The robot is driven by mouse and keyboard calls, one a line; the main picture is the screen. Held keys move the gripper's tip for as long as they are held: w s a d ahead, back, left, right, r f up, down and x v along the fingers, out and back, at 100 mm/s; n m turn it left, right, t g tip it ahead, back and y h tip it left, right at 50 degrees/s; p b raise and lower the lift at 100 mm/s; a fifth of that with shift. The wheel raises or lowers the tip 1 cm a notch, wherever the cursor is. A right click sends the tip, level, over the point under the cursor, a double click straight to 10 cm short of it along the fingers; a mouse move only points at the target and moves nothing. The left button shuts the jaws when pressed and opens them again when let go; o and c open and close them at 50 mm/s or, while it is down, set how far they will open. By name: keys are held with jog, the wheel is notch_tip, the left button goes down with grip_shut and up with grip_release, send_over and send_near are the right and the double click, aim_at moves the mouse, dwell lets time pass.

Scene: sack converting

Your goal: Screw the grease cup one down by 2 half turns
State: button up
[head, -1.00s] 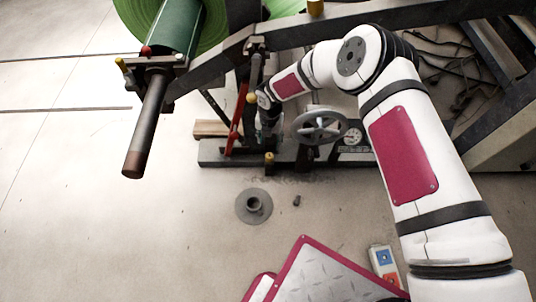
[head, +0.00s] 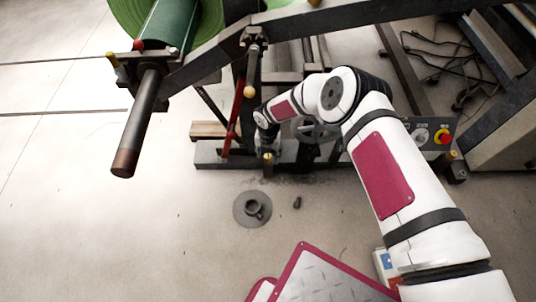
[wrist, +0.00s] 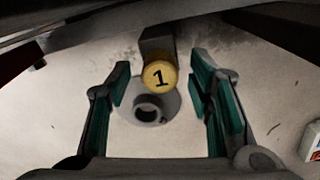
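Grease cup one is a round yellow cap marked "1" (wrist: 159,76) on a dark block in the wrist view. In the head view a small yellow cap (head: 268,157) at the front of the machine's base appears to be the same cup. My gripper (wrist: 161,64) is open, with one green-padded finger to the left of the cup and one to the right. Gaps show on both sides, so neither finger touches it. I cannot tell how deep the cup sits between the fingers. In the head view my gripper is small, dark and just above the cap.
A grey flanged ring (head: 252,208) lies on the floor in front of the base. A handwheel (head: 318,132) is partly hidden behind my arm. A red lever (head: 232,125) and a yellow ball knob (head: 249,91) stand close to my wrist. A control box with a red button (head: 443,137) is at right.

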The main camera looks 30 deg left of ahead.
grip_shut()
jog(key=shift+m, duration=0.5)
